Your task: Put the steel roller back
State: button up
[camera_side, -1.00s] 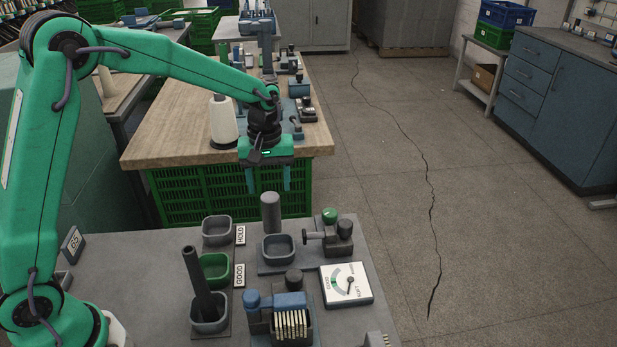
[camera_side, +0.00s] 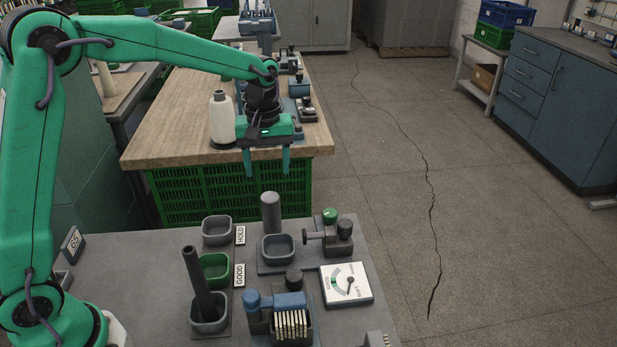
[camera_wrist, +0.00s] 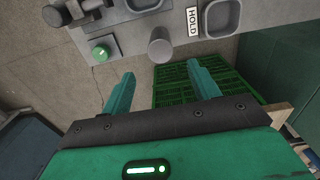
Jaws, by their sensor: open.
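A plain grey upright cylinder (camera_side: 270,213), which looks like the steel roller, stands at the back of the grey bench, behind a square grey cup (camera_side: 278,250). The cylinder also shows nearly end-on in the wrist view (camera_wrist: 160,50). My gripper (camera_side: 267,172) is open and empty, above and beyond the cylinder in the side view. Its two teal fingers (camera_wrist: 160,88) point towards the bench edge, apart from the cylinder. A dark rod (camera_side: 197,278) leans in another grey cup (camera_side: 209,325) at the front left.
A grey HOLD cup (camera_side: 217,243) and a green GOOD cup (camera_side: 215,281) stand left. A green-knobbed fixture (camera_side: 340,236), a dial gauge (camera_side: 345,301) and a blue device with several pale strips (camera_side: 277,303) stand right.

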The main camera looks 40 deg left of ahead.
jog(key=s+a+r+m+t, duration=0.2)
jog(key=s+r+m+t, duration=0.15)
jog(key=s+r, duration=0.7)
jog(key=s+a+f+m+t, duration=0.1)
jog(key=s+m, duration=0.4)
jog(key=s, duration=0.9)
jog(key=shift+f+t, duration=0.55)
jog(key=shift+f, duration=0.15)
jog(key=shift+a+m, duration=0.1)
jog(key=shift+m, duration=0.15)
